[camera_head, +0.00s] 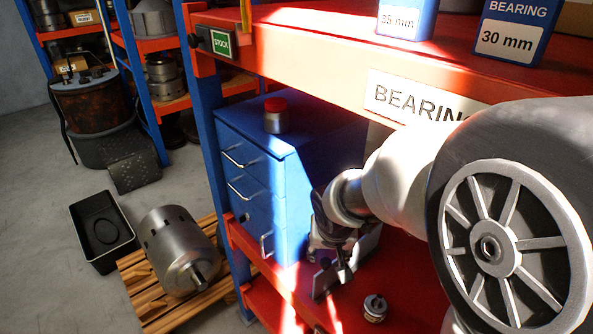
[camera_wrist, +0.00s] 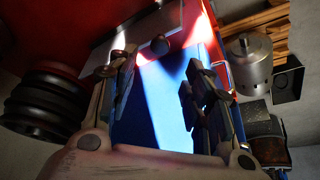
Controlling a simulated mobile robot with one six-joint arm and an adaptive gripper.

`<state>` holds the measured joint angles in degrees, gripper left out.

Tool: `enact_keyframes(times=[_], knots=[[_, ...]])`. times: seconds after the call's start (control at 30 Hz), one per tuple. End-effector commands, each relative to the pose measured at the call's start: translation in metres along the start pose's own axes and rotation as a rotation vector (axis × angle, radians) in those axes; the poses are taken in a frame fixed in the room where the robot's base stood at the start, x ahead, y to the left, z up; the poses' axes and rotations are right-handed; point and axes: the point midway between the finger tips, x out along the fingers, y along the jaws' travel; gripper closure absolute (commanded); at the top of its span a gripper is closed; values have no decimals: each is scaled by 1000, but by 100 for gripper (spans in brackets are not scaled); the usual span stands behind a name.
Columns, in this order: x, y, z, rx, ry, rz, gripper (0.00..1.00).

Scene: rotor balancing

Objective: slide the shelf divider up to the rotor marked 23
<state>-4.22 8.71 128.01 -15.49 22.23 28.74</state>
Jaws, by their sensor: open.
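My gripper (camera_head: 336,264) reaches over the lower red shelf, beside the blue drawer cabinet. In the wrist view its two fingers (camera_wrist: 158,72) stand apart, with nothing held between them. A flat grey plate (camera_wrist: 143,30), perhaps the shelf divider, lies beyond the fingertips at the top of the wrist view. I cannot tell whether it touches them. A grey plate edge also shows by the gripper in the head view (camera_head: 324,281), partly hidden by it. A large steel rotor (camera_head: 182,251) lies on a wooden pallet on the floor. No number 23 is readable on any rotor.
The blue drawer cabinet (camera_head: 262,190) stands close beside my gripper. A small metal part (camera_head: 375,307) sits on the lower red shelf (camera_head: 405,285). Dark stacked discs (camera_wrist: 45,105) show left in the wrist view.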

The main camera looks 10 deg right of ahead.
Motion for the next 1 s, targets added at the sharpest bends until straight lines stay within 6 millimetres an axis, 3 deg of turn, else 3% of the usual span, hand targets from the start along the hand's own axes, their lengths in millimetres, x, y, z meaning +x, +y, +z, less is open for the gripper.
enact_keyframes(times=[0.03, 0.2, 0.4, 0.6, 0.87, 1.0], knots=[[16, 0, 2, 0, -4, 1, 54], [52, 1, 2, 0, -4, 2, 54], [81, 0, 2, 0, -2, 0, 54], [92, 0, 0, 0, -1, 0, 54], [92, 0, 0, 0, 0, 0, 54], [92, 0, 0, 0, 0, 0, 63]])
